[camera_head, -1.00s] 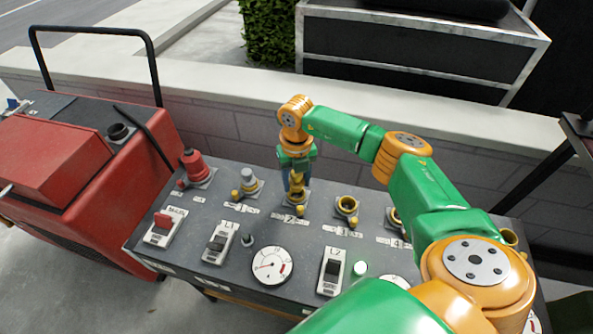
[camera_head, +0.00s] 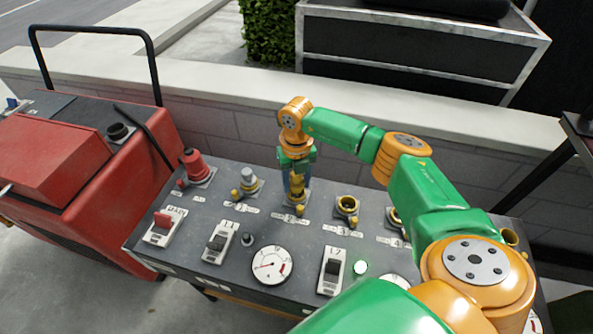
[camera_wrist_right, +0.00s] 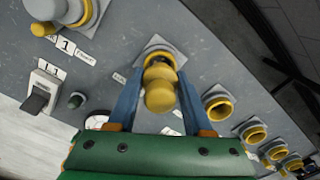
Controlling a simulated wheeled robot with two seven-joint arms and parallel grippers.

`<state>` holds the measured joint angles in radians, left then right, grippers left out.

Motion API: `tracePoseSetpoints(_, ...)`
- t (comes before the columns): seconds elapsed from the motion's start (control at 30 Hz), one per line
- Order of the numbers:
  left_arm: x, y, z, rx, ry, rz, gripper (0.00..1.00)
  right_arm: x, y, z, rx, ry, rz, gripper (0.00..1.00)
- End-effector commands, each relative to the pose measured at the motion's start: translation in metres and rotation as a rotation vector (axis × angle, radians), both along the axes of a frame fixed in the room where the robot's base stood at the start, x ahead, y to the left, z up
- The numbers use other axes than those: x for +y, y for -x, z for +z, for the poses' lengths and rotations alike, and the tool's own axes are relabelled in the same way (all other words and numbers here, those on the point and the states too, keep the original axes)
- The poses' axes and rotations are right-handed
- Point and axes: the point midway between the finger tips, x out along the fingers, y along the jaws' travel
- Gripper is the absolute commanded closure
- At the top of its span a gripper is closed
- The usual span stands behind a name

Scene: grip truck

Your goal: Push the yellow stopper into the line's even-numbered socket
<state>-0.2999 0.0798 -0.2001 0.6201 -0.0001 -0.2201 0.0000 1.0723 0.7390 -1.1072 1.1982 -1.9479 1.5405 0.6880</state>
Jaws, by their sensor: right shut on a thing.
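My right gripper (camera_head: 296,182) is shut on the yellow stopper (camera_head: 297,190), upright at the socket marked 2. In the wrist view, the blue fingers of the right gripper (camera_wrist_right: 160,84) stand on both sides of the stopper (camera_wrist_right: 160,98). The stopper is lined up with the socket's grey square base (camera_wrist_right: 153,47), and part of the yellow rim shows behind it. How deep it sits cannot be told. The socket marked 3 (camera_head: 347,206) is an open yellow ring. The socket marked 4 (camera_head: 394,217) is partly hidden by my arm. My left gripper is not in view.
The socket marked 1 (camera_head: 248,180) holds a grey plug. A red fitting (camera_head: 195,165) stands left of it. A red machine (camera_head: 70,165) is on the left; a low wall runs behind.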

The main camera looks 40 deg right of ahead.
Motion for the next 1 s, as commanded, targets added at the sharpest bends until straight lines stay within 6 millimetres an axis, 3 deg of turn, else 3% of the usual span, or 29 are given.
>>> tracePoseSetpoints(0.9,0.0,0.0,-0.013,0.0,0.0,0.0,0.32,0.0,0.0,-0.017,0.001,0.0,0.0,1.0)
tracePoseSetpoints(0.93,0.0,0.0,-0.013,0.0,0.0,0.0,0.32,0.0,0.0,-0.017,0.001,0.0,0.0,0.47)
tracePoseSetpoints(1.0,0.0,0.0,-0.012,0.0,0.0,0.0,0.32,0.0,0.0,-0.017,0.002,-0.001,0.001,0.28)
